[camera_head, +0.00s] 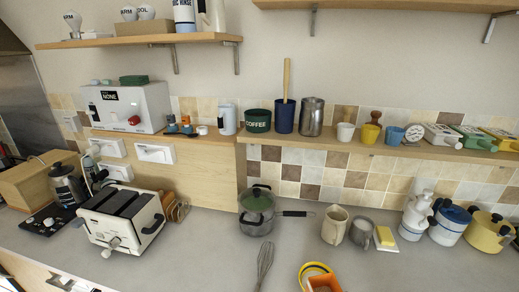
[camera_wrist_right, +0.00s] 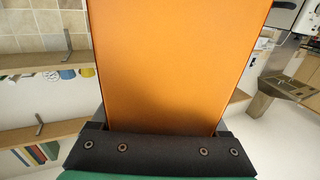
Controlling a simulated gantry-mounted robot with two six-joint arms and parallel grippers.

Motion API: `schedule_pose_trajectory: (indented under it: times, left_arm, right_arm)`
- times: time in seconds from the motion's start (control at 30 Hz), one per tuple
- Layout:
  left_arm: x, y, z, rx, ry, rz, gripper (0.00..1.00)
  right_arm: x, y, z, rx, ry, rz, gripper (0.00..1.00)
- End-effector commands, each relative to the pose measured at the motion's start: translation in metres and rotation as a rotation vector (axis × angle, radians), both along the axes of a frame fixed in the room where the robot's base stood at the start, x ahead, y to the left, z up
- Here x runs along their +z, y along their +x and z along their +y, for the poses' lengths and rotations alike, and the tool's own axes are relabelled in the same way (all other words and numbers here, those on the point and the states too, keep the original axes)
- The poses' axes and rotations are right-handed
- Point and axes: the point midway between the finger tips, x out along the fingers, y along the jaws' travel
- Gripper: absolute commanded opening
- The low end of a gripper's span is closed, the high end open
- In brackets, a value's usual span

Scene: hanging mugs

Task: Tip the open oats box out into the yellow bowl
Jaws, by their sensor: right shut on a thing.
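The yellow bowl (camera_head: 314,267) shows at the bottom edge of the head view, cut off by the frame. The orange oats box (camera_head: 325,283) shows at the same edge, overlapping the bowl's front in the picture; I cannot tell its height above it. In the right wrist view the oats box (camera_wrist_right: 165,60) fills the middle, and my right gripper (camera_wrist_right: 160,118) is shut on it. The room appears upside down there, so this wrist is turned over. The box's opening and any oats are hidden. My left gripper is in neither view.
A whisk (camera_head: 264,265) lies left of the bowl. Behind stands a lidded pot (camera_head: 257,208) with its handle pointing right. A cream jug (camera_head: 335,226), a grey mug (camera_head: 361,232) and a yellow block (camera_head: 385,237) stand to the right. A toaster (camera_head: 122,217) is at left.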

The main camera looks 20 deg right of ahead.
Motion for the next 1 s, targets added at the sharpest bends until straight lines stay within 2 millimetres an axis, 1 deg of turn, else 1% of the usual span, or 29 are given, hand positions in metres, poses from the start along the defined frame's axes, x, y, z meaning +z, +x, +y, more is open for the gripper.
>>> schedule_pose_trajectory:
  times: [0.03,0.07,0.1,0.17,0.2,0.27,0.3,0.4,0.43,0.53,0.6,0.7,1.0]
  left_arm:
    - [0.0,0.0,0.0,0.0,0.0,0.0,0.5]
    - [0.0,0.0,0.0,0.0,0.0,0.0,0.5]
    - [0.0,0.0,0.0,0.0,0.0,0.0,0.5]
    - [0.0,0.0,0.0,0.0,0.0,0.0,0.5]
    - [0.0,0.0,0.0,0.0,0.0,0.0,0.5]
    - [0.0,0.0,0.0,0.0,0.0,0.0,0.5]
    - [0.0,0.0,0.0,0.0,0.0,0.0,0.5]
    - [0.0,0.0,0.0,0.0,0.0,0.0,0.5]
    - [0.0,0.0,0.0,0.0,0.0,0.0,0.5]
    - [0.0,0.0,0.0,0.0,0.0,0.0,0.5]
    - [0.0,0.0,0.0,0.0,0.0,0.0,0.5]
    - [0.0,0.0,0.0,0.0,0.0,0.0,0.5]
    - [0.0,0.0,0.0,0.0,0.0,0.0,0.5]
  right_arm:
    - [0.006,0.006,0.034,0.083,0.0,-0.006,0.0]
    - [0.008,0.009,0.054,0.131,0.0,-0.006,0.0]
    - [0.011,0.011,0.081,0.198,0.001,-0.006,0.0]
    - [0.015,0.011,0.123,0.299,0.001,-0.006,0.0]
    - [0.016,0.009,0.15,0.365,0.001,-0.005,0.0]
    - [0.019,0.003,0.187,0.458,0.001,-0.004,0.0]
    - [0.02,-0.002,0.21,0.516,0.0,-0.004,0.0]
    - [0.023,-0.015,0.256,0.637,0.0,-0.004,0.0]
    - [0.023,-0.019,0.267,0.667,0.001,-0.004,0.0]
    - [0.022,-0.03,0.294,0.749,0.001,-0.002,0.0]
    - [0.018,-0.032,0.303,0.787,0.001,0.0,0.0]
    - [0.012,-0.036,0.308,0.817,0.001,-0.001,0.0]
    - [0.01,-0.038,0.31,0.829,0.001,-0.003,0.0]
